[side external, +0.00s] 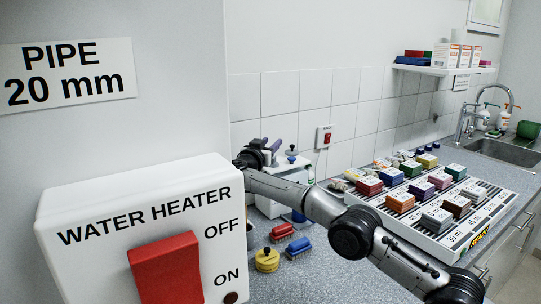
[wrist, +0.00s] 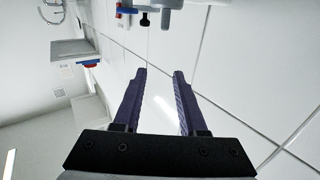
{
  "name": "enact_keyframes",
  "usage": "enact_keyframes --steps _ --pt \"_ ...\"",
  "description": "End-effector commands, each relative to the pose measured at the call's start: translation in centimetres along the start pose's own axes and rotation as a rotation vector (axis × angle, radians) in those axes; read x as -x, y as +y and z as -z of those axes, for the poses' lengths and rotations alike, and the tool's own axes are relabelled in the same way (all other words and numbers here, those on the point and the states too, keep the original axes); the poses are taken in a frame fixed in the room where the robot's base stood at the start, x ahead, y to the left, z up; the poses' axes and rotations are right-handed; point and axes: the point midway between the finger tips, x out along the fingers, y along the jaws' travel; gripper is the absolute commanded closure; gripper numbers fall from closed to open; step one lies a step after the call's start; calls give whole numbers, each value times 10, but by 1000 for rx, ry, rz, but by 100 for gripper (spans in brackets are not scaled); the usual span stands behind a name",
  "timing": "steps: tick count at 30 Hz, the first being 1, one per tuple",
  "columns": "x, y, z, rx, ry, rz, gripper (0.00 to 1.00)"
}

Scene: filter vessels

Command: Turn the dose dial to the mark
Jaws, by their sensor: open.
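I cannot make out the dose dial or its mark for certain in either view. A grey fitting with a small black knob (wrist: 144,19) shows at the top edge of the wrist view, cut off by the frame. My gripper (wrist: 160,71) is open and empty, its two dark purple fingers apart with tiled wall behind them. The fitting lies beyond the fingertips and is not between them. In the side view my gripper (side external: 272,146) is small, behind the water heater, close to a white apparatus (side external: 288,168) with blue parts on top.
The white water heater (side external: 90,205) with a red switch (side external: 168,270) fills the left foreground. A rack of coloured boxes (side external: 430,242) stands right of my arm.

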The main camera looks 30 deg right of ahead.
Motion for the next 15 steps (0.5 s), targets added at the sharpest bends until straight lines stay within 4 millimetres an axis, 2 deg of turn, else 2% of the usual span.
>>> enact_keyframes --steps 3,12,15 --pt "0 0 6 0 1 1 59" --pt "0 0 8 2 0 1 59" --pt "0 1 12 -2 3 1 43"
